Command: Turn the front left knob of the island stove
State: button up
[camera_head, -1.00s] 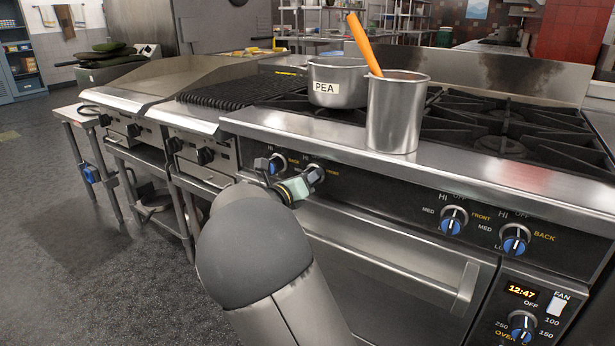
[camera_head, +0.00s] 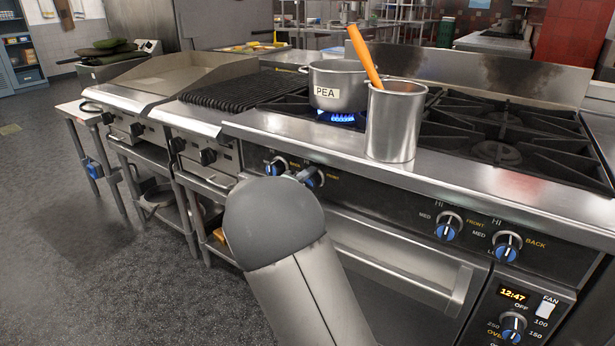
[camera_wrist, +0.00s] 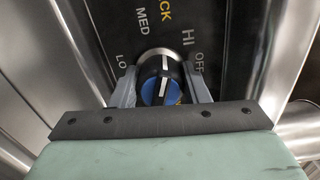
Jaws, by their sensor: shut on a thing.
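The front left knob (camera_head: 313,177) is on the stove's front panel, the right one of the left pair. In the wrist view this blue and black knob (camera_wrist: 162,88) is between my two fingers, its white pointer line running roughly up and down. My gripper (camera_wrist: 161,88) is shut on it. In the head view my arm hides most of the gripper. Printed MED, LO, HI and OFF marks surround the knob. A blue flame (camera_head: 338,118) burns beneath the pot (camera_head: 339,86) labelled PEA on the island stove (camera_head: 480,185).
The back left knob (camera_head: 276,166) is just left of the gripped one. A metal container (camera_head: 394,125) with an orange-handled tool (camera_head: 364,58) stands at the stove's front edge. The oven door handle (camera_head: 400,274) sticks out below the panel. More knobs (camera_head: 448,226) are to the right.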

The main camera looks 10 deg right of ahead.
jog(key=n+p, duration=0.3)
jog(key=n, duration=0.1)
jog(key=shift+r+n, duration=0.1)
jog(key=shift+n, duration=0.2)
jog(key=n+p, duration=0.3)
jog(key=n, duration=0.1)
jog(key=shift+n, duration=0.3)
jog(key=n+p, duration=0.4)
jog(key=n, duration=0.1)
jog(key=shift+s+d, duration=0.1)
jog(key=shift+f+n+p, duration=0.15)
jog(key=shift+n+p, duration=0.45)
jog(key=shift+n, duration=0.3)
jog(key=shift+f+n+p, duration=0.15)
jog(key=shift+n+p, duration=0.4)
jog(key=shift+n, duration=0.35)
jog(key=o, duration=1)
jog(key=shift+c, duration=0.2)
jog(key=shift+s, duration=0.1)
